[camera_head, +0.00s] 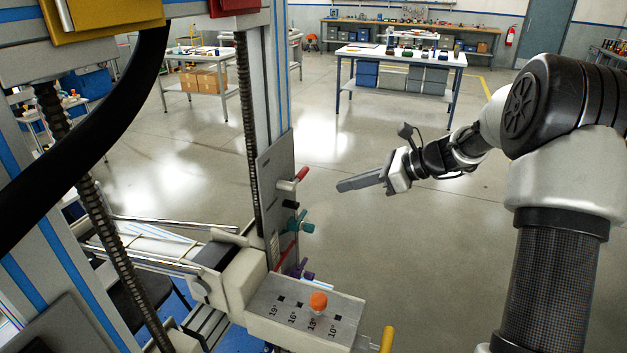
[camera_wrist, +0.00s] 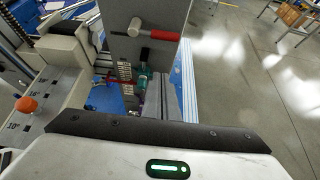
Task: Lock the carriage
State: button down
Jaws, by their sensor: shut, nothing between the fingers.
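A grey upright plate (camera_head: 277,190) on the machine's column carries a lever with a red handle (camera_head: 301,174), a teal knob (camera_head: 307,227) and a purple knob (camera_head: 301,270) lower down. The red handle (camera_wrist: 165,36) points right in the wrist view, with the teal knob (camera_wrist: 142,80) below it. A cream block (camera_head: 240,279) sits at the column's foot; which part is the carriage is not clear. My gripper (camera_head: 340,186) is shut and empty, apart from the plate and to the right of the red handle. Its fingers (camera_wrist: 157,90) point toward the plate.
An angle plate (camera_head: 285,305) marked 19° to 10° holds an orange knob (camera_head: 318,302) near 13°. A yellow handle (camera_head: 387,340) sticks up beside it. Chrome rails (camera_head: 150,225) lie left. Open floor (camera_head: 400,240) lies right; workbenches (camera_head: 400,57) stand far behind.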

aim_at(300, 177)
jog(key=shift+a+f, duration=0.1)
jog(key=w+a+p, duration=0.1)
jog(key=w+a, duration=0.2)
jog(key=a, duration=0.5)
jog(key=shift+w+a+f, duration=0.25)
jog(key=shift+f, duration=0.2)
jog(key=shift+w, duration=0.1)
